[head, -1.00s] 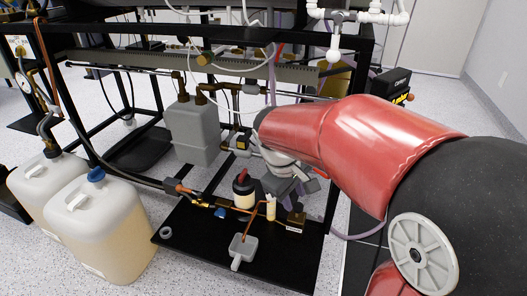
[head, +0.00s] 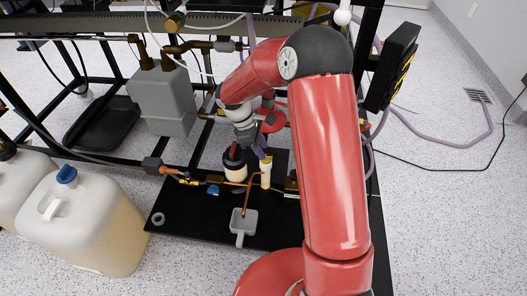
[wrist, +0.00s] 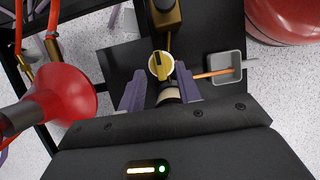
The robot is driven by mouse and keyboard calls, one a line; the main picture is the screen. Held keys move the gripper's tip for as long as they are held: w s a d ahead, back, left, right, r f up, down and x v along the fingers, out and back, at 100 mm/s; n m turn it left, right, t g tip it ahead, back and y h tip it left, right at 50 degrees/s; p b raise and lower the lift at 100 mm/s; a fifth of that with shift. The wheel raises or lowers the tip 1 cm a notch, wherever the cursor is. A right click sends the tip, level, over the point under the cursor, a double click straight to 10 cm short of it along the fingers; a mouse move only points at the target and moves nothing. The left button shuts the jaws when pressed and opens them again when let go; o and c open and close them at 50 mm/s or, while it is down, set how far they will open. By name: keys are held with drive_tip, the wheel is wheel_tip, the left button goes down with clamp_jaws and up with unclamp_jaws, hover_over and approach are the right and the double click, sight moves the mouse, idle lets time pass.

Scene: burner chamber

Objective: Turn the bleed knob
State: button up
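The likely bleed knob (wrist: 160,65) is a round white piece with a yellow bar across it, in the middle of the wrist view. In the head view it seems to be the top of a slim cream cylinder (head: 266,172) on the black base plate (head: 190,222). My gripper (wrist: 160,88) is open, with its two purple fingers apart. The knob shows between and just beyond the fingertips in the wrist view; contact with it is not visible. In the head view my gripper (head: 253,145) is just above and left of the cylinder. Nothing is held.
A cream pot (head: 235,167) stands close left of the cylinder. A grey square cup (head: 244,222) with copper tubing lies in front. A brass block (wrist: 166,14) is beyond the knob. A red funnel-shaped part (wrist: 62,97) is at left in the wrist view. Jugs (head: 88,215) stand left.

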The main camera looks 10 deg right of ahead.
drive_tip(key=shift+x, duration=1.3)
clamp_jaws()
